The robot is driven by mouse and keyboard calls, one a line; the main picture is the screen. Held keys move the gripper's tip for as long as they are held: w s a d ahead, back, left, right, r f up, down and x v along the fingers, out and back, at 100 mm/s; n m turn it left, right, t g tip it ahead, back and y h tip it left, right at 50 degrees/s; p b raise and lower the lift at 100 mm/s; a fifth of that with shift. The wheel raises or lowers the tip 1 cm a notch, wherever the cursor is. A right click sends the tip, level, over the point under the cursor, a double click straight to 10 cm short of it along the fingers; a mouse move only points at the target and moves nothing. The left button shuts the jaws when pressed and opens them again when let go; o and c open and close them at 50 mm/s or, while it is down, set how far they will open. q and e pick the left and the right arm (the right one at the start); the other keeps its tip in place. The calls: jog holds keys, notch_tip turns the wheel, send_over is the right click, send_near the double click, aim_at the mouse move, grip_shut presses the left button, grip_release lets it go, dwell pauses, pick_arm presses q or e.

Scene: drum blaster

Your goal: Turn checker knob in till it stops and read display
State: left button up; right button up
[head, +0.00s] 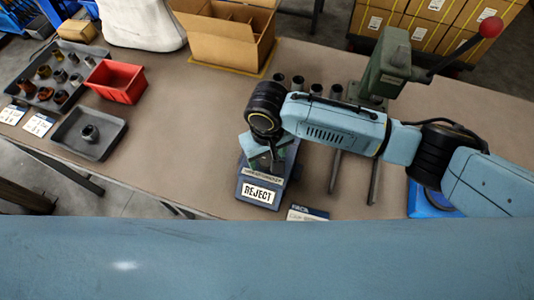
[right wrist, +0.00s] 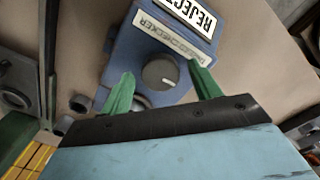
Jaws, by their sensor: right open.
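The blue checker box (head: 280,193) stands near the front edge of the table. Its white display (head: 258,193) reads REJECT, and the display also shows in the right wrist view (right wrist: 190,14). The round grey knob (right wrist: 160,74) with a pale pointer mark is on the box face, below the CHECKER label. My right gripper (right wrist: 162,70) is open, its green fingers on either side of the knob, with gaps visible. In the head view my right gripper (head: 265,158) hides the knob. A round part below the knob is partly hidden by the gripper. My left gripper is not in view.
A green press (head: 388,65) with a red-knobbed lever (head: 490,27) stands behind my right arm. A red bin (head: 116,81), a parts tray (head: 45,85) and a grey tray (head: 70,138) are at left. A cardboard box (head: 228,45) stands at the back.

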jog(key=c, duration=1)
jog(key=n+p, duration=0.2)
jog(key=p, duration=0.1)
jog(key=shift+r, duration=0.25)
jog(key=shift+f+n+p, duration=0.1)
jog(key=shift+n+p, duration=0.65)
jog(key=shift+n, duration=0.15)
jog(key=shift+f+n, duration=0.1)
jog(key=shift+n, duration=0.2)
jog(key=o, duration=1)
